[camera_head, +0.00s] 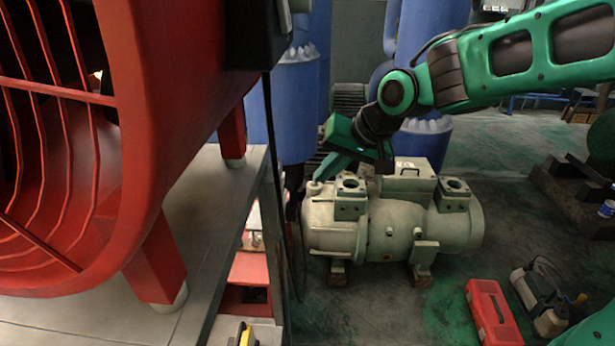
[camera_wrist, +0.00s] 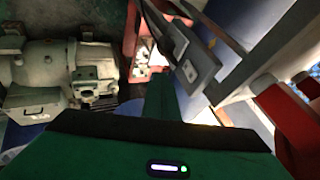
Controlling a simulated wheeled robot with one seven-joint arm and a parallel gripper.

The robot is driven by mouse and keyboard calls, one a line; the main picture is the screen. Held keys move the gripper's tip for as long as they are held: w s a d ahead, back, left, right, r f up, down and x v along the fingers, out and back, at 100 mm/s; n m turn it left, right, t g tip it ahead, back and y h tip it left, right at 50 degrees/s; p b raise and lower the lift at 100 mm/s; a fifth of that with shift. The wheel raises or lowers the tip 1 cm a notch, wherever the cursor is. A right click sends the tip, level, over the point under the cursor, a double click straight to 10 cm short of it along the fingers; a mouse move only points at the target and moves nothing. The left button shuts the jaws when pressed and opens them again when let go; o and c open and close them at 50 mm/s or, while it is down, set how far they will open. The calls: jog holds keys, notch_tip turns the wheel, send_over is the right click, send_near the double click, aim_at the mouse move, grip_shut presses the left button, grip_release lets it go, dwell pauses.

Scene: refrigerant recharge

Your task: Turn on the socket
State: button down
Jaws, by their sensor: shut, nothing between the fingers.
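My gripper (camera_head: 322,170) is in the middle of the head view, pointing down and left, above the left end of the pale machine. Its green finger part shows shut and empty in the wrist view (camera_wrist: 160,92). I cannot identify the socket for certain. A pale panel with dark spots (camera_wrist: 142,62) sits by a red frame beyond the fingers in the wrist view. Pale parts (camera_head: 254,222) also show under the table edge in the head view. A dark grey slab (camera_wrist: 198,70) is right of the fingers, apart from them in the picture. No switch state is readable.
A large red fan housing (camera_head: 160,120) stands on the grey table (camera_head: 205,205) at left. A black cable (camera_head: 274,160) hangs by the table edge. The pale machine (camera_head: 395,228) stands on the floor below my gripper. A red case (camera_head: 491,312) lies at lower right.

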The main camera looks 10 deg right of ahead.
jog(key=v, duration=0.3)
jog(key=d+v, duration=0.1)
jog(key=v, duration=0.1)
jog(key=shift+s+d, duration=0.2)
jog(key=shift+s, duration=0.1)
jog(key=shift+f, duration=0.1)
